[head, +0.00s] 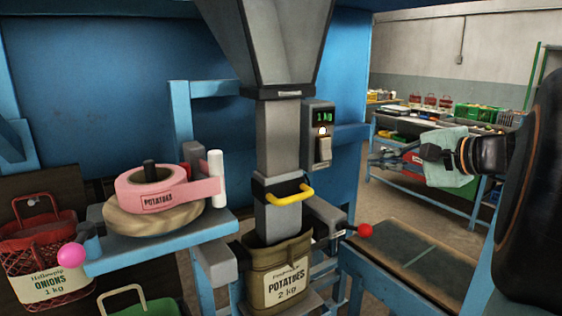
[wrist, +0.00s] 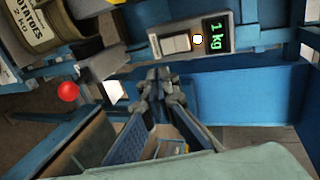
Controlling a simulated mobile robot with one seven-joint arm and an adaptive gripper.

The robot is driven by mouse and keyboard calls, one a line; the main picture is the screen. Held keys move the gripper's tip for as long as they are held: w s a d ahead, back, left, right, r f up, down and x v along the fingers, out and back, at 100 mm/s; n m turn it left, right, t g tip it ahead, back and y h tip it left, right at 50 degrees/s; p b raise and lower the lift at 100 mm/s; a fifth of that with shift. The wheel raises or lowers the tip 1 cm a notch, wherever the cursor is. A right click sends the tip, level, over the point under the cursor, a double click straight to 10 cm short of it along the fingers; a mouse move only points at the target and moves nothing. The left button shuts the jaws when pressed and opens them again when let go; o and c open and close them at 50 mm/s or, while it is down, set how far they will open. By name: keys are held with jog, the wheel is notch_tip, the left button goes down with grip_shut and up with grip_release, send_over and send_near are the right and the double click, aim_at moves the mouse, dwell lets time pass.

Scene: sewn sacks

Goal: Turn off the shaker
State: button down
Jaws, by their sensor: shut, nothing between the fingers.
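A grey control box (head: 318,135) is fixed to the right of the metal filling column. It has a green "1 kg" display (head: 324,117), a glowing white lamp (head: 323,131) and a pale rocker switch (head: 323,149). In the wrist view the switch (wrist: 176,43), lamp (wrist: 198,39) and display (wrist: 216,36) show at the top. I cannot tell which part of the machine is the shaker, nor which way the switch is set. My gripper (head: 381,157) is shut and empty, to the right of the box and apart from it; its fingers (wrist: 164,82) point toward the box.
A potato sack (head: 280,280) hangs under the spout with a yellow handle (head: 294,195). A red-knobbed lever (head: 365,230) sticks out below the box. A tape roll (head: 150,188) and onion bag (head: 45,255) are at left. Free air lies between gripper and box.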

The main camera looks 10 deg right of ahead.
aim_at(326, 149)
jog(key=shift+d+r, duration=0.1)
dwell(0.3)
jog(key=p+x, duration=0.2)
jog(key=x, duration=1.2)
